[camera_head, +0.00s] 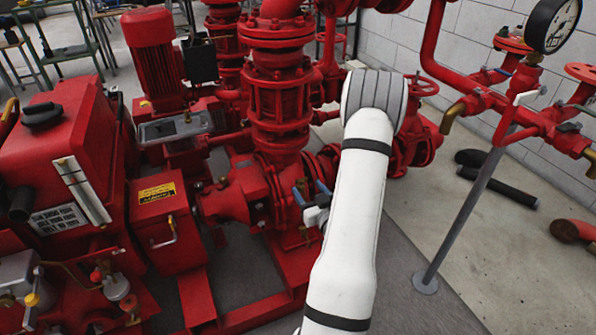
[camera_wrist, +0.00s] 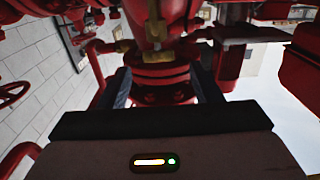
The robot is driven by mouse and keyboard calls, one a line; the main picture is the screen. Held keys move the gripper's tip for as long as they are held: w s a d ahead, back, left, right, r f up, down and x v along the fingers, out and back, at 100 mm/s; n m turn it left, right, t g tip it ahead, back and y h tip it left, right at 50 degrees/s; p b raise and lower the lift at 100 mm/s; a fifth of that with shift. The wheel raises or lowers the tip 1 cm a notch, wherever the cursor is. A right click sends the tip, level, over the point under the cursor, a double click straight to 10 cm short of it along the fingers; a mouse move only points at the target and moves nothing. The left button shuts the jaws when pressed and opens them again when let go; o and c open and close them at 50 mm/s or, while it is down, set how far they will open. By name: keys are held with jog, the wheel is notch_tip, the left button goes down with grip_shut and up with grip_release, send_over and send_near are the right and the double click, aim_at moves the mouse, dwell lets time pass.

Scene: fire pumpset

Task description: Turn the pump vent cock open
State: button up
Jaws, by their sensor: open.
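My gripper (camera_head: 311,191) is beside the red pump casing (camera_head: 222,201) in the head view, its two bluish fingers spread apart. In the wrist view my gripper (camera_wrist: 163,80) is open, with a finger on each side and nothing clearly held between them. A red flanged pipe part (camera_wrist: 162,77) shows beyond the fingers. My white arm hides part of the pump's right side in the head view.
A red engine housing (camera_head: 62,165) and control box (camera_head: 167,228) stand left. A vertical red pipe (camera_head: 278,105) rises behind the pump. A red manifold with a gauge (camera_head: 552,24) and grey support post (camera_head: 462,215) stands right. Floor between pump and post is clear.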

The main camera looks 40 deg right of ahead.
aim_at(302, 180)
jog(key=b+x, duration=0.1)
jog(key=x, duration=0.6)
jog(key=shift+w+d, duration=0.1)
jog(key=shift+w, duration=0.15)
jog(key=shift+c, duration=0.5)
jog(key=c, duration=0.9)
